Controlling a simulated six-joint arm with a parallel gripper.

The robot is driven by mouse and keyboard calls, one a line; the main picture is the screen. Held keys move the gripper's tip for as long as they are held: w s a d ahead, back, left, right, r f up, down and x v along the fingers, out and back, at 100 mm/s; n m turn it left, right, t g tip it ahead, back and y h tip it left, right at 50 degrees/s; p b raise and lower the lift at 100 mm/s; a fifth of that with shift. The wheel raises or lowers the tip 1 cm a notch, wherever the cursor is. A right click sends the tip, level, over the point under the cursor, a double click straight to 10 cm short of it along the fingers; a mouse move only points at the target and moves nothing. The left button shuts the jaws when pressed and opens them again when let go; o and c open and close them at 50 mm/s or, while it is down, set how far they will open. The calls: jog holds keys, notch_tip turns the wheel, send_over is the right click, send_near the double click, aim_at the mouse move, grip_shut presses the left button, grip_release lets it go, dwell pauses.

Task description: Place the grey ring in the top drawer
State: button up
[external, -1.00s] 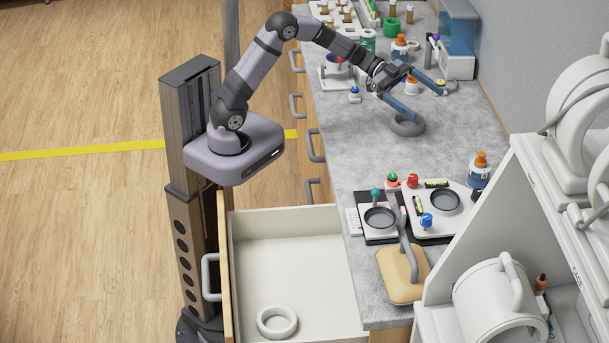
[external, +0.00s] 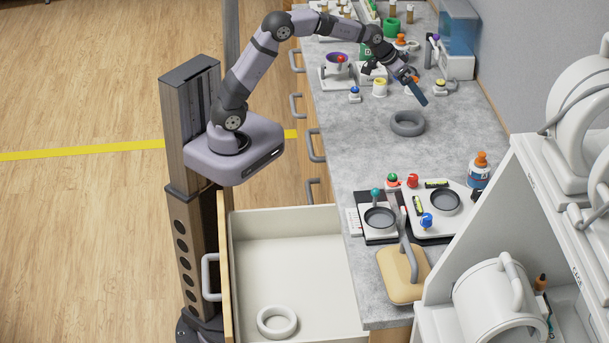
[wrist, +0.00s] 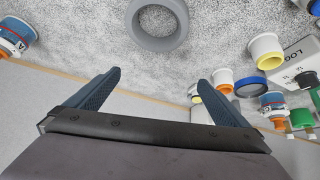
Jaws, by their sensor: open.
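The grey ring (external: 407,123) lies flat on the speckled grey counter, past the balance and control plates. It also shows at the top of the wrist view (wrist: 157,24). My gripper (external: 412,82) is open and empty, raised above the counter on the far side of the ring and apart from it. Its two blue-grey fingers (wrist: 160,95) are spread in the wrist view. The top drawer (external: 290,264) is pulled out at the front of the counter. A white ring (external: 277,321) lies inside it, with much of its floor bare.
A yellow-and-white cup (external: 379,87), a blue-topped item (external: 354,94) and bottles stand near the arm. Weighing plates with knobs (external: 440,203) and a tan-based handle (external: 402,274) sit beside the drawer. A white shelf unit (external: 520,200) stands at right.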

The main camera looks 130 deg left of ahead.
aim_at(406, 116)
jog(key=d+m, duration=0.1)
jog(key=s+d+f+m+h, duration=0.1)
jog(key=d, duration=0.1)
jog(key=d+f+m+h, duration=0.1)
jog(key=shift+s+d+f+g, duration=0.25)
jog(key=shift+d+g, duration=0.15)
jog(key=shift+f, duration=0.1)
jog(key=shift+p+x, duration=1.35)
jog(key=shift+x, duration=2.2)
jog(key=shift+w+d, duration=0.1)
jog(key=shift+d, duration=0.1)
jog(key=c, duration=1.1)
jog(key=shift+c, duration=0.4)
